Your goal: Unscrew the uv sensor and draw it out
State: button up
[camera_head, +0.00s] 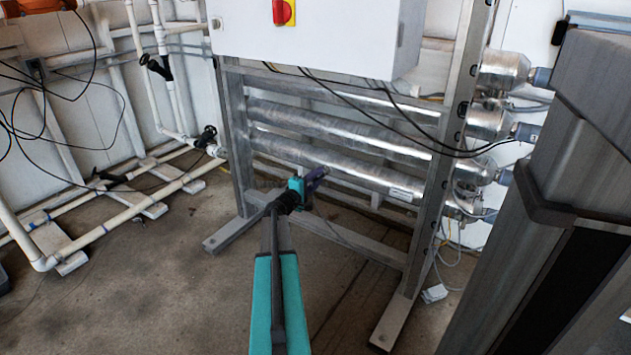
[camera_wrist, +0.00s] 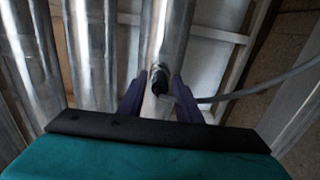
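The uv sensor (camera_wrist: 158,80) is a small black-capped piece in a metal fitting on a shiny steel tube (camera_wrist: 168,30) in the wrist view. A grey cable (camera_wrist: 255,90) runs from it to the right. My gripper (camera_wrist: 158,92) has two purple fingers, one on each side of the sensor, with gaps between them and it. It is open. In the head view my gripper (camera_head: 318,176) is at the lowest reactor tube (camera_head: 365,178). The sensor cannot be made out there.
Several parallel steel tubes are held in a metal frame (camera_head: 236,140). A white control cabinet (camera_head: 330,40) with a red switch hangs above. White pipes (camera_head: 110,225) run along the floor at left. Black cables cross the tubes. The floor in front is mostly clear.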

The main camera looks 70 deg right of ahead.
grip_shut()
jog(key=shift+w+n+p, duration=0.1)
jog(key=shift+n+p, duration=2.15)
jog(key=shift+n, duration=0.35)
jog(key=shift+n+p, duration=1.5)
jog(key=shift+n+p, duration=1.05)
jog(key=shift+n, duration=0.05)
jog(key=shift+n+p, duration=1.8)
jog(key=shift+p, duration=0.15)
jog(key=shift+n+p, duration=2.6)
jog(key=shift+p, duration=0.45)
